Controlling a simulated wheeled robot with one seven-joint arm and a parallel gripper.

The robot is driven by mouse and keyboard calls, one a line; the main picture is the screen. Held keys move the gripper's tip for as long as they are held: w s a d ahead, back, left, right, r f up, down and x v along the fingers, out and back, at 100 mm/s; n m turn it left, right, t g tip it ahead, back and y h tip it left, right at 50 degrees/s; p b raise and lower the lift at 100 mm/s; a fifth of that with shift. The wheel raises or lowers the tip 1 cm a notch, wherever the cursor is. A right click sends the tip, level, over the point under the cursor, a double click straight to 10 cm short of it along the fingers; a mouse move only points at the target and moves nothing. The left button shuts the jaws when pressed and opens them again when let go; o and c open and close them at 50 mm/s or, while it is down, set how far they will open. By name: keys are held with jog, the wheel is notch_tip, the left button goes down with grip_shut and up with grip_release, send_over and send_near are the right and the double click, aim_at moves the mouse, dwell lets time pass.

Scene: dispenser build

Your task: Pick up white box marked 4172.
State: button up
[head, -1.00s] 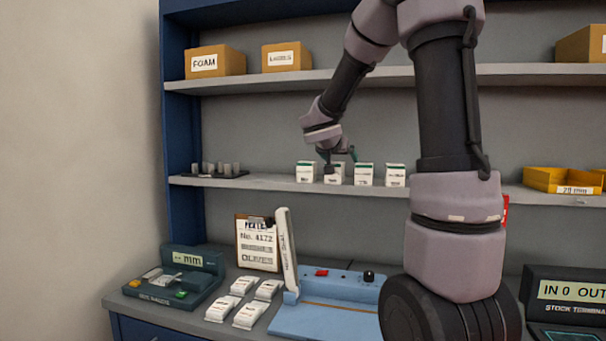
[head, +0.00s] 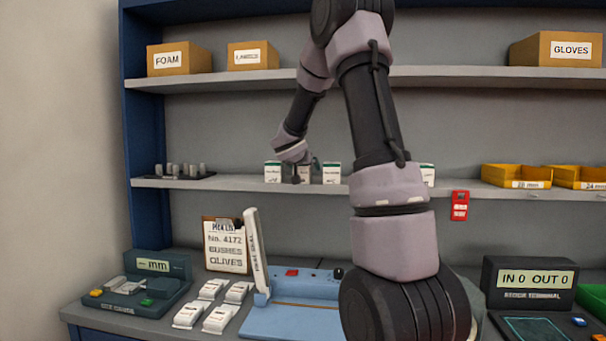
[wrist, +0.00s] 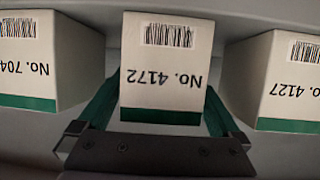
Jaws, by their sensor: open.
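The white box marked 4172 (wrist: 163,65) has a green lower band and a barcode, and its print appears upside down in the wrist view. It stands on the middle shelf in the head view (head: 303,175), partly covered by my gripper (head: 303,168). In the wrist view my gripper (wrist: 161,95) is open, with one green finger on each side of this box. Whether the fingers touch it I cannot tell.
Similar white boxes stand close on both sides, one starting 704 (wrist: 30,60) and one marked 4127 (wrist: 285,85). Yellow bins (head: 516,177) are farther right on the shelf (head: 230,184). A dark rack (head: 183,173) is at left. The upper shelf (head: 440,74) is above.

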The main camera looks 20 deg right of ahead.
jog(key=shift+w+d, duration=0.15)
jog(key=shift+w, duration=0.05)
grip_shut()
